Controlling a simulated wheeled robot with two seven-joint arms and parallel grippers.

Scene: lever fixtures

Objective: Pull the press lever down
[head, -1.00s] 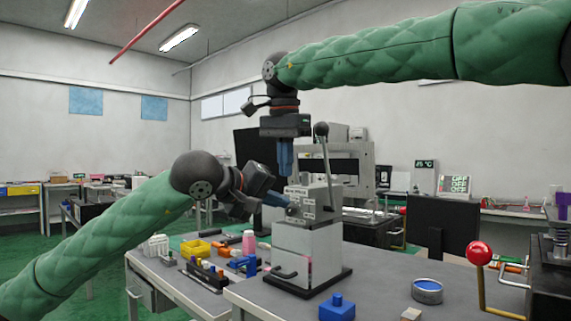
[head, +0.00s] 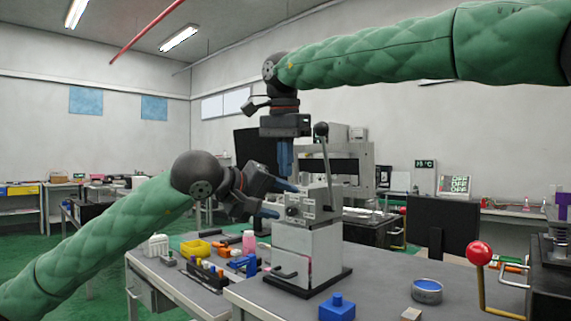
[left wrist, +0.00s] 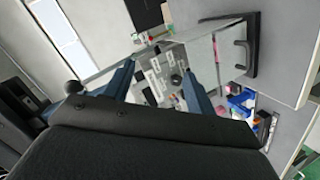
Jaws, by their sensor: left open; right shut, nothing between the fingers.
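A grey fixture box (head: 307,208) with labels and a knob stands on a pale pedestal in the middle of the head view. A thin upright lever with a black ball (head: 321,129) rises from it; in the left wrist view the ball (left wrist: 73,88) is at the left. My left gripper (head: 278,200) is open, its blue fingers spread just left of the box. In the left wrist view the labelled panel and knob (left wrist: 175,79) appear between the fingers. My right gripper (head: 285,172) is shut and empty, pointing down behind the box. A red-ball lever (head: 479,253) is at the right.
A dark fixture (head: 550,275) stands at the right edge beside the red ball. A blue block (head: 337,307) and a round blue-topped tin (head: 427,290) lie on the front table. A yellow bin (head: 195,249) and small parts clutter the left side.

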